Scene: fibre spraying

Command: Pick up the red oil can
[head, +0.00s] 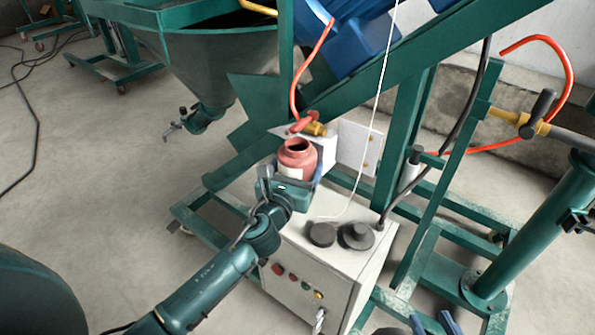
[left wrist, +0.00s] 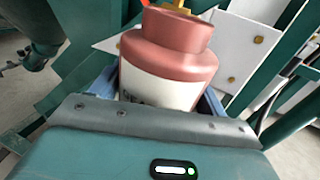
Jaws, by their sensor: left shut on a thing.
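The red oil can (head: 297,155) has a reddish body, an open round neck and a white label. My left gripper (head: 289,183) is shut on it, with one finger on each side of its body. In the left wrist view the can (left wrist: 168,60) stands between the blue fingers, and its lower part is hidden behind the gripper's body. The can is over the back left of the white control box; I cannot tell whether it touches the box. My right gripper (head: 433,325) shows only at the bottom edge, its fingertips apart with nothing visible between them.
The white control box (head: 320,265) carries a black round cap (head: 322,234) and a stepped black knob (head: 357,237). A brass valve with a red handle (head: 309,126) is close behind the can. Green frame beams (head: 400,150) surround the box; open floor (head: 90,190) lies left.

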